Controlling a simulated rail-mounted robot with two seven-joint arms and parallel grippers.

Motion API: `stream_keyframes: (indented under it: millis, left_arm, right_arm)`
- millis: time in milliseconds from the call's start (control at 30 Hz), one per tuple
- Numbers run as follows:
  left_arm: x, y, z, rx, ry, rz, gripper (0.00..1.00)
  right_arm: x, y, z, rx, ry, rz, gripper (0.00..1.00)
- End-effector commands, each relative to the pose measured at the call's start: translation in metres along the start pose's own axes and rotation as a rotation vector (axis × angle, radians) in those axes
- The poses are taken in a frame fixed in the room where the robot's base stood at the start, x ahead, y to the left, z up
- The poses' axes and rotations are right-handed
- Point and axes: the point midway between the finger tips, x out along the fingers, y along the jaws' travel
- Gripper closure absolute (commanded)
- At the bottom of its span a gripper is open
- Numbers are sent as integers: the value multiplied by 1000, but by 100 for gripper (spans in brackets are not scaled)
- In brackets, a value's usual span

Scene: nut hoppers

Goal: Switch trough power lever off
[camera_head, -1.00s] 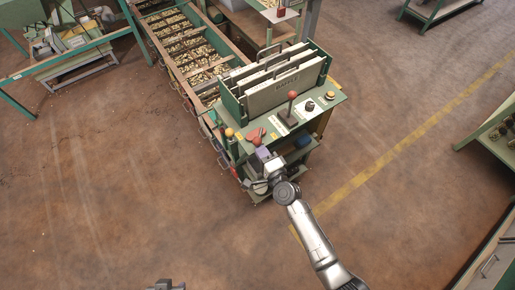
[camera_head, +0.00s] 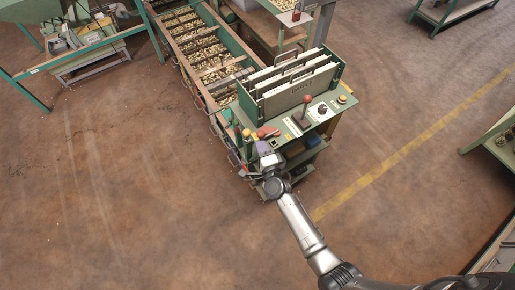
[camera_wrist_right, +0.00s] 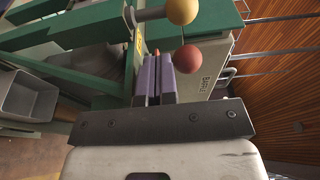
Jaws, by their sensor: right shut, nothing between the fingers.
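A green control console stands in the middle of the head view. A lever with a red ball knob (camera_head: 307,99) rises from a plate on its top; a red ball (camera_wrist_right: 186,58) also shows in the right wrist view. A yellow ball knob (camera_head: 246,133) is at the console's left edge. It shows in the right wrist view (camera_wrist_right: 181,10) on a grey shaft. I cannot read which lever is the trough power lever. My right gripper (camera_head: 263,147) is at the console's near left corner, apart from the knobs. Its purple fingers (camera_wrist_right: 155,80) are together and empty. My left gripper is out of view.
Labelled baffle plates (camera_head: 300,88) stand upright in a rack on the console. A red part (camera_head: 268,132), a black knob (camera_head: 322,109) and a yellow button (camera_head: 342,99) sit on top. A long nut trough (camera_head: 190,55) runs behind left.

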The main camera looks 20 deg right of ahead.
Motion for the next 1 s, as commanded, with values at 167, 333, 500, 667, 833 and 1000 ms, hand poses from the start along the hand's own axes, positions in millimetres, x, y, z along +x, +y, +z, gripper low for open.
stream_keyframes:
  millis: [167, 333, 500, 667, 833, 1000]
  left_arm:
    - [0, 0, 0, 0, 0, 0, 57]
    - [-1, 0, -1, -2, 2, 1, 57]
    - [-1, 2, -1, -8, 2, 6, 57]
    - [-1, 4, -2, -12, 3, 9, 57]
    - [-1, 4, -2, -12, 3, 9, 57]
    - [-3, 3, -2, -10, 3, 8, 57]
  right_arm:
    - [4, 1, 0, -1, 5, 1, 100]
    - [6, 0, 0, -1, 7, 1, 100]
    - [7, 0, 0, -1, 7, 1, 100]
    - [8, 0, 0, 0, 7, 1, 100]
    - [8, 0, 1, 0, 7, 1, 100]
    - [3, 0, 1, -1, 5, 2, 100]
